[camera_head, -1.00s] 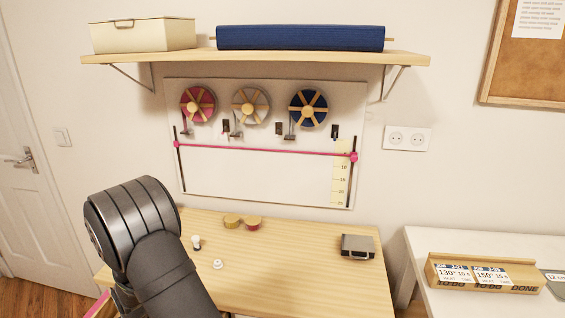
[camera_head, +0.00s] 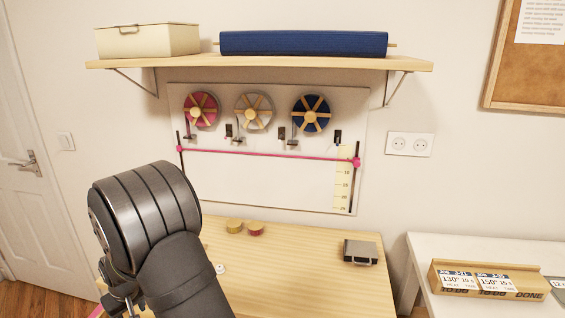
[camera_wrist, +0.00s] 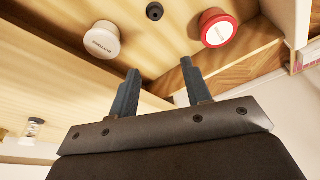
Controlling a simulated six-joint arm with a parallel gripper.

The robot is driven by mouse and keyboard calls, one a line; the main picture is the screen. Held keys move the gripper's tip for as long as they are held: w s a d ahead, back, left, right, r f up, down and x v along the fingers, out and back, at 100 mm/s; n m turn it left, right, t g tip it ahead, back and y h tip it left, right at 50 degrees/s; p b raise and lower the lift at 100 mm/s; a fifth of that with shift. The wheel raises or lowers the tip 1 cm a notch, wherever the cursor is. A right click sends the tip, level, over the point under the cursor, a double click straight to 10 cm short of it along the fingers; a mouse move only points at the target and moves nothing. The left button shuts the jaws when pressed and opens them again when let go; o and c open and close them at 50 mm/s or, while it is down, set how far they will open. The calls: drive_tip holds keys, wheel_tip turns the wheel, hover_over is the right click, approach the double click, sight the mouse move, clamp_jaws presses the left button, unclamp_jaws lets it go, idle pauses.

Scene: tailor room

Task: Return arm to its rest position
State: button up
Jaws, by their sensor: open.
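My gripper (camera_wrist: 159,66) shows in the wrist view with its two dark fingers apart and nothing between them. In the head view my dark, ribbed arm rises at the lower left in front of the wooden table (camera_head: 310,275); the fingers cannot be made out there. In the wrist view a cream round piece with lettering (camera_wrist: 102,40) lies beyond the left finger, and a red-rimmed round piece (camera_wrist: 216,28) beyond the right one. Both are apart from the fingers.
On the table are two small round tins (camera_head: 245,228) and a dark grey case (camera_head: 360,252). A pink ribbon (camera_head: 270,154) spans the wall board under several wheels. A shelf (camera_head: 270,64) runs above. A white side table (camera_head: 480,245) stands right. The table's middle is clear.

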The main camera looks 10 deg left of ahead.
wheel_tip(320, 180, up, 17)
drive_tip(key=w+d+m+t+h, duration=0.1)
drive_tip(key=w+d+m, duration=0.4)
drive_tip(key=w+d, duration=0.6)
drive_tip(key=shift+w+d+m, duration=0.35)
drive_tip(key=shift+w+m, duration=0.05)
drive_tip(key=shift+w, duration=0.85)
